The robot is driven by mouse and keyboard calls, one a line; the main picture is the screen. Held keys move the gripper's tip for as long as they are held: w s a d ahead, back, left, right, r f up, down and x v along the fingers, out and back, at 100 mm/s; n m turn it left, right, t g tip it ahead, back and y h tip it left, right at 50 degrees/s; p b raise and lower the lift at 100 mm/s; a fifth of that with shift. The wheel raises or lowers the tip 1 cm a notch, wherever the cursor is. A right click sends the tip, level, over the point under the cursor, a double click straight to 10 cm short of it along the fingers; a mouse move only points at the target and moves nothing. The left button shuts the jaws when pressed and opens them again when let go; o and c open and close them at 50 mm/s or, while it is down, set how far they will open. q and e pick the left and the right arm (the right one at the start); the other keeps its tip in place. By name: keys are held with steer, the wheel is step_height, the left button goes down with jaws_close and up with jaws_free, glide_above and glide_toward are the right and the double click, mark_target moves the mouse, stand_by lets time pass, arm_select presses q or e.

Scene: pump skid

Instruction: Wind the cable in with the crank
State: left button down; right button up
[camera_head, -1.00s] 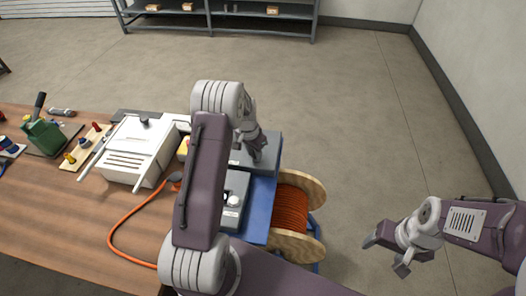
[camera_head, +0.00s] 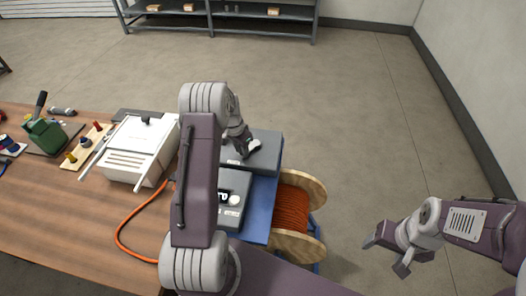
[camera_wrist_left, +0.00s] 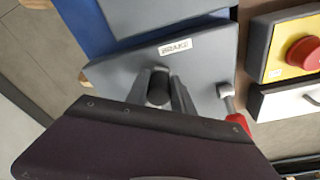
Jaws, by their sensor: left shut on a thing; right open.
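The orange cable (camera_head: 132,243) runs in a loop across the workbench, and part of it is wound on the wooden-flanged drum (camera_head: 292,209). My left gripper (camera_head: 247,152) is over the grey box (camera_head: 266,146) beside the drum. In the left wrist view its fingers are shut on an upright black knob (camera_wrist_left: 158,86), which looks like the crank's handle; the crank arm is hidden. The grey surface there carries a BRAKE label (camera_wrist_left: 175,47), with a red-tipped lever (camera_wrist_left: 238,122) beside it. My right gripper (camera_head: 385,255) is open and empty, right of the drum.
A red button (camera_wrist_left: 305,53) shows in the wrist view. The floor at right is clear.

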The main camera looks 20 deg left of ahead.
arm_select(q)
steer(key=shift+w+a+f, duration=0.1)
steer(key=shift+w+a, duration=0.1)
steer(key=shift+a, duration=0.25)
steer(key=shift+w+a+f, duration=0.1)
steer(key=shift+w+a, duration=0.05)
steer(key=shift+a, duration=0.25)
steer(key=shift+w+a+r, duration=0.15)
steer(key=shift+w+a, duration=0.15)
steer(key=shift+w, duration=0.05)
steer(key=shift+w+a, duration=0.3)
steer(key=shift+a, duration=0.1)
steer(key=shift+w+a+r, duration=0.1)
steer(key=shift+w+a, duration=0.4)
steer(key=shift+w, duration=0.2)
steer(key=shift+w+a+f, duration=0.2)
steer(key=shift+w+a, duration=0.2)
steer(key=shift+w, duration=0.1)
steer(key=shift+w+a, duration=0.2)
steer(key=shift+w, duration=0.25)
